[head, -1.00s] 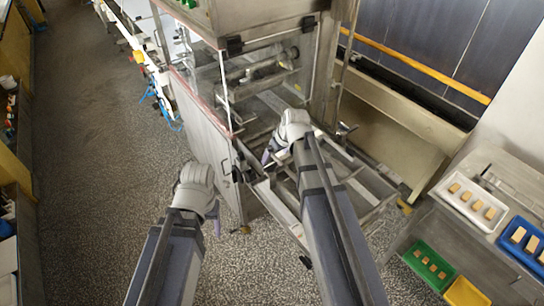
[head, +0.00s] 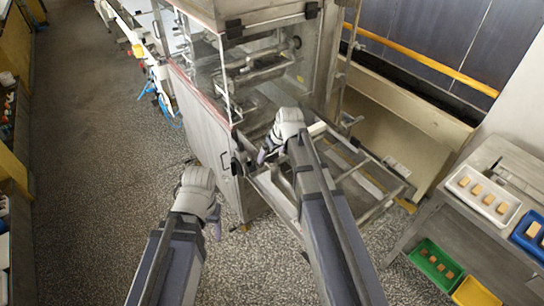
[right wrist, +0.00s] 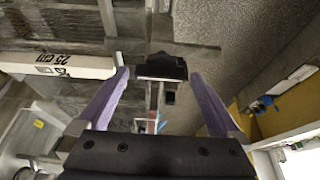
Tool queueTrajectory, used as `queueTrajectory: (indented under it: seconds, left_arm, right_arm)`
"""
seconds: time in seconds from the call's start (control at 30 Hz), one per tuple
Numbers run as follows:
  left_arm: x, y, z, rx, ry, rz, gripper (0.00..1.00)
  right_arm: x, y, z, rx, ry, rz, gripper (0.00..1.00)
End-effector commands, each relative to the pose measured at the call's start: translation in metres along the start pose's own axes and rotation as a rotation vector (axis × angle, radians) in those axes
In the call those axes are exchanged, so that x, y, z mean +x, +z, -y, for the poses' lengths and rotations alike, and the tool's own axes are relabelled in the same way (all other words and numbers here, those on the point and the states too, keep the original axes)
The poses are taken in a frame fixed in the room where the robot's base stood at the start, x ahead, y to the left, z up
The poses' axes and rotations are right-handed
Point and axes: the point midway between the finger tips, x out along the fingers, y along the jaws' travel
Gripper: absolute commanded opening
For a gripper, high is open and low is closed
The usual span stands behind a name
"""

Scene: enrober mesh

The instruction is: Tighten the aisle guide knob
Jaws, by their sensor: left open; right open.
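The aisle guide knob cannot be picked out with certainty. A black block-like piece (right wrist: 162,67) shows between and beyond my right fingertips in the right wrist view; I cannot tell whether it is the knob. My right gripper (head: 265,155) is open beside the steel machine frame, and its two purple fingers show spread in the right wrist view (right wrist: 160,74). Nothing is visibly held. A white bar marked 25 cm (right wrist: 60,66) lies left of the fingers. My left gripper (head: 217,229) is open over the floor, left of the machine, its fingers mostly hidden by its wrist.
A bench at right holds a white tray (head: 483,218) and a blue tray (head: 528,238). The speckled floor at left is free.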

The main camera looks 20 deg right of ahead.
Motion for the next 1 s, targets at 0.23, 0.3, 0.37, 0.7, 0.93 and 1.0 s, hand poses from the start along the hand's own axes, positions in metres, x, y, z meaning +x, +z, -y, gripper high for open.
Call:
queueTrajectory:
  seconds: [0.23,0.3,0.37,0.7,0.93,1.0]
  left_arm:
    - [-0.0009,0.0001,0.0001,0.0,0.0,0.0,0.67]
    - [-0.0009,0.0001,0.0001,0.0,0.0,0.0,0.67]
    - [-0.0009,0.0001,0.0001,0.0,0.0,0.0,0.67]
    - [-0.0009,0.0001,0.0001,0.0,0.0,0.0,0.67]
    - [-0.0008,0.0001,0.0001,0.0,0.0,0.0,0.67]
    - [-0.0008,0.0001,0.0001,0.0,0.0,0.0,0.67]
  right_arm:
    - [-0.0009,-0.0002,0.0002,0.0,0.0,0.0,0.9]
    - [-0.0009,-0.0002,0.0002,0.0,0.0,0.0,0.82]
    - [-0.0009,-0.0001,0.0002,0.0,0.0,0.0,0.75]
    - [-0.0009,-0.0001,0.0002,0.0,0.0,0.0,0.37]
    - [-0.0009,0.0,0.0003,0.003,0.001,0.0,0.24]
    - [-0.0009,0.0001,0.0006,0.012,0.005,0.0,0.24]
